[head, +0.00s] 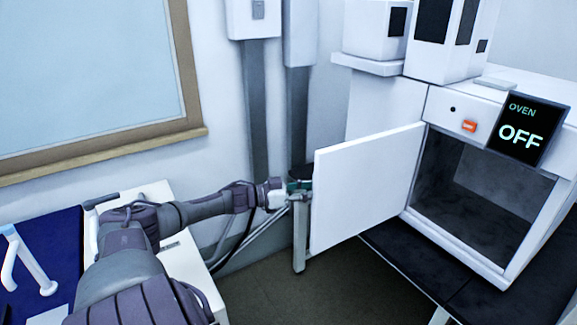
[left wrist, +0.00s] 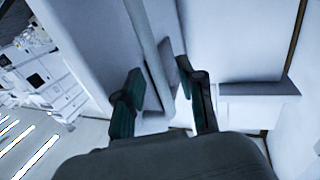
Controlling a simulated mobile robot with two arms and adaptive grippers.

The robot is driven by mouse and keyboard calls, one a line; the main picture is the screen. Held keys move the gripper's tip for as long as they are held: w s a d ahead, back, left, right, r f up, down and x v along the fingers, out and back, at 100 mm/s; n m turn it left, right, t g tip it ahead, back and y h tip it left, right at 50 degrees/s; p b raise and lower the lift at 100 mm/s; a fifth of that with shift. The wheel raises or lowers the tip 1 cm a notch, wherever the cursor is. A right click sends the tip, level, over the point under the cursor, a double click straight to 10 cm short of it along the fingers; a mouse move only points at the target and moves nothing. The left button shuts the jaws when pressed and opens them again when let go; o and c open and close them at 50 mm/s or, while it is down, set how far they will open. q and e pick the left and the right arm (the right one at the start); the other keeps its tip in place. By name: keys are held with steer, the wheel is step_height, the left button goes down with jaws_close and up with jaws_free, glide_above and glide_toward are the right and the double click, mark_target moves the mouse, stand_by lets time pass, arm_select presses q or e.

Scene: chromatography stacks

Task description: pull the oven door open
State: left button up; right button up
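The white oven door (head: 367,185) stands swung wide open to the left of the oven (head: 476,190), and the dark cavity shows. My left gripper (head: 300,186) is at the door's outer, left edge. In the left wrist view, the two dark green fingers (left wrist: 162,100) are apart, with a pale narrow bar or edge between them. I see no clear grip on it, and the exact contact is hard to make out. The door handle cannot be told clearly. My right gripper is not in view.
The oven's display (head: 525,132) reads OFF, beside a small orange switch (head: 469,126). White instrument boxes (head: 440,40) are stacked above. The oven stands on a dark bench (head: 400,255). A wood-framed board (head: 90,75) hangs on the left wall. Dark floor shows below the door.

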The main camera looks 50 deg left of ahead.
arm_select(q)
steer(key=v, duration=1)
steer(key=shift+s, duration=0.3)
steer(key=shift+a, duration=0.1)
